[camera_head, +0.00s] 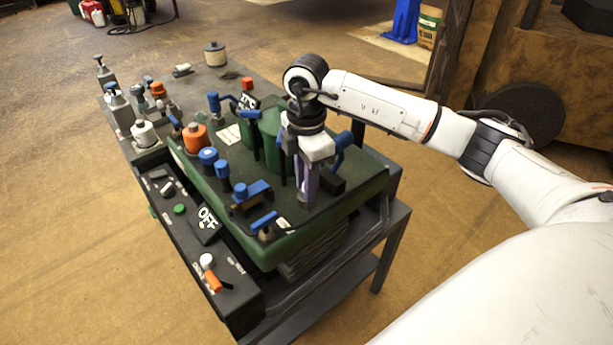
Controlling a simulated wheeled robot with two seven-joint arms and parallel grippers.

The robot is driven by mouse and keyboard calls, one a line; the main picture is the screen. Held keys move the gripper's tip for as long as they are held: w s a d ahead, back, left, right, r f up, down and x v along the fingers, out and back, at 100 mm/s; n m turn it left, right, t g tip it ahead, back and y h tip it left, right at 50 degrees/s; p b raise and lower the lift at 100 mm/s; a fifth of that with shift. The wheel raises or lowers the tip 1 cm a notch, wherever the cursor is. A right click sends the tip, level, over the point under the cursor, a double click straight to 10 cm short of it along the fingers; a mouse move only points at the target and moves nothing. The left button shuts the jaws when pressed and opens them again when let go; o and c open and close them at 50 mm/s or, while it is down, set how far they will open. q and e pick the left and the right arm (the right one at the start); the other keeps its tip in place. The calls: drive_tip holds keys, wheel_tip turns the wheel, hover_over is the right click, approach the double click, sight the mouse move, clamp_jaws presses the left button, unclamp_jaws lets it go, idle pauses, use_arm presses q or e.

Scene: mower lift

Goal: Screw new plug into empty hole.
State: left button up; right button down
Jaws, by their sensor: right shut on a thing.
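My right gripper (305,192) points straight down over the right part of the green engine-like block (340,215). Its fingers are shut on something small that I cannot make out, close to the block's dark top. I cannot make out the new plug or the empty hole; the fingers and wrist cover that spot. A blue-handled part (342,145) stands just right of the gripper, and a green cylinder (270,130) stands behind it to the left. My left gripper is not in view.
Blue-handled valves (258,190), an orange-topped canister (195,135) and several small parts crowd the block. A dark side panel with an OFF label (207,222) runs along the front left. The cart (392,225) has a lower shelf. Open floor lies left.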

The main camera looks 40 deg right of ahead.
drive_tip(key=shift+s+a+m+p, duration=0.1)
drive_tip(key=shift+m+p, duration=0.2)
drive_tip(key=shift+m, duration=0.8)
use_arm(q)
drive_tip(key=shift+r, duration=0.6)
use_arm(e)
drive_tip(key=shift+f, duration=0.15)
